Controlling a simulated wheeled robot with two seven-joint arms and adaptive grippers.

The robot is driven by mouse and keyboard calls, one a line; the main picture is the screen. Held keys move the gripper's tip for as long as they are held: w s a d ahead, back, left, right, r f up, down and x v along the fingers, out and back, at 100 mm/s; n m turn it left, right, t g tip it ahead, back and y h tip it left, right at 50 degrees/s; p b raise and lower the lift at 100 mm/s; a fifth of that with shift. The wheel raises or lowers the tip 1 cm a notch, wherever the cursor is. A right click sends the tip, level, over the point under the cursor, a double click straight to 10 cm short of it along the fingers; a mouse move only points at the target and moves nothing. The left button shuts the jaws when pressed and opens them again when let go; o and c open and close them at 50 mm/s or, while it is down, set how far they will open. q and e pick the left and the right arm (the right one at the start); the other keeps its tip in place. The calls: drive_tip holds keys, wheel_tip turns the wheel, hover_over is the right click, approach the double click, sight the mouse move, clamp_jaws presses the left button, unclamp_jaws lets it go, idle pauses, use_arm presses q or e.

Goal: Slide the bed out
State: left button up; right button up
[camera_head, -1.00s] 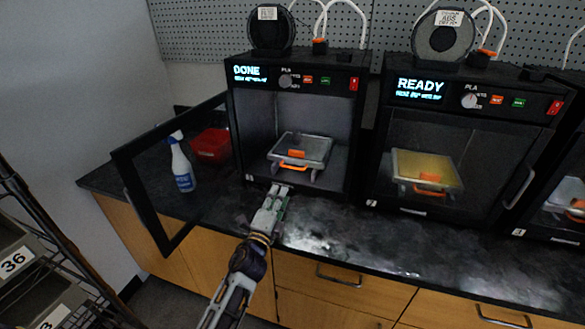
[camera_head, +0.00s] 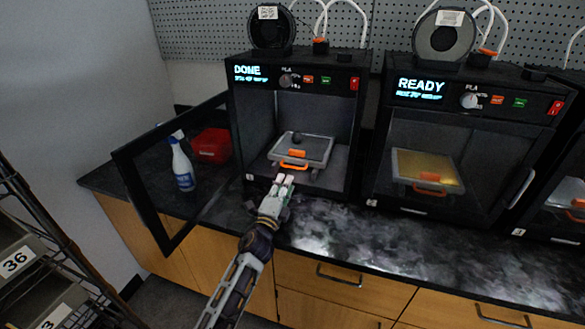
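The bed (camera_head: 316,150) is a grey plate with an orange front handle (camera_head: 293,166), inside the left printer (camera_head: 294,82), whose display reads DONE. A small dark object (camera_head: 298,139) shows on the bed. The printer's door (camera_head: 146,197) stands swung open to the left. My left gripper (camera_head: 286,179) is at the printer's front opening, just below and in front of the handle. Its fingertips appear slightly apart with nothing seen between them; I cannot tell whether they touch the handle. My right gripper is not in view.
A white spray bottle (camera_head: 182,164) and a red bin (camera_head: 211,145) stand behind the open door. A second printer (camera_head: 471,123), showing READY, stands to the right with its door closed. The dark counter (camera_head: 400,260) in front is clear. A shelf rack (camera_head: 45,250) is at lower left.

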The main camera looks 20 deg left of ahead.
sight(293, 167)
use_arm(q)
drive_tip(key=shift+w+d+r, duration=0.1)
drive_tip(key=shift+w+r, duration=0.15)
drive_tip(key=shift+w, duration=1.2)
drive_tip(key=shift+w+d+r, duration=0.1)
drive_tip(key=shift+w+r, duration=0.2)
drive_tip(key=shift+w, duration=1.2)
drive_tip(key=shift+w+r, duration=0.25)
drive_tip(key=shift+w, duration=1.2)
clamp_jaws()
